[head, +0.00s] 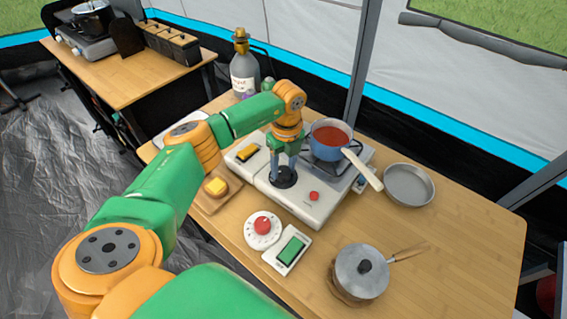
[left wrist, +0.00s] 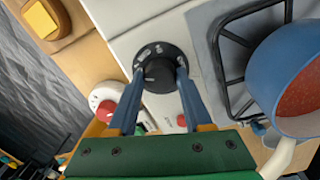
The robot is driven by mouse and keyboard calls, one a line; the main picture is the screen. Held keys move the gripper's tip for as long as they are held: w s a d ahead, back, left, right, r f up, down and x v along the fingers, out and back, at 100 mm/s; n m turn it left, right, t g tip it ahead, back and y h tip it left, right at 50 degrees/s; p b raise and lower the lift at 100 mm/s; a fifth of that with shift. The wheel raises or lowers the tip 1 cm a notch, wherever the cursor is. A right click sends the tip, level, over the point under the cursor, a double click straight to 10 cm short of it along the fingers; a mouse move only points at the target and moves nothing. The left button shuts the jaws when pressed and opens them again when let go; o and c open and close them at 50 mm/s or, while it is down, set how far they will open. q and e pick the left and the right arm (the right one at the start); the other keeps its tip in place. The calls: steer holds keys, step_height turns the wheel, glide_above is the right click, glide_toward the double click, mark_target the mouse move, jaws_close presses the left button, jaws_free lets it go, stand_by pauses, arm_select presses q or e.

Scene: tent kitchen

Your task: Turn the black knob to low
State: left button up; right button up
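The black knob (left wrist: 160,74) is a round dial with white marks on the white stove (head: 307,205). In the head view the knob (head: 284,178) sits under my left gripper (head: 285,168). My left gripper points down at it; in the left wrist view its two blue fingertips (left wrist: 160,76) sit on opposite sides of the knob's raised middle and look shut on it. The fingers hide part of the dial, and I cannot read its setting. My right gripper is not in view.
A blue pot of red soup (head: 330,133) stands on the burner right of the knob, its handle sticking out. A red button (head: 314,196), a white timer with red knob (head: 263,226), a lidded pot (head: 362,270) and a grey pan (head: 409,185) are nearby.

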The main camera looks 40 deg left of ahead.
mark_target(284, 169)
arm_select(q)
steer(key=o, duration=0.4)
steer(key=shift+f, duration=0.1)
steer(key=shift+o, duration=0.2)
step_height(284, 169, up, 6)
steer(key=shift+w+d+r+b, duration=0.1)
steer(key=shift+w+r+b, duration=0.1)
steer(key=shift+b, duration=0.65)
steer(key=shift+r, duration=0.4)
steer(key=shift+s+f, duration=0.1)
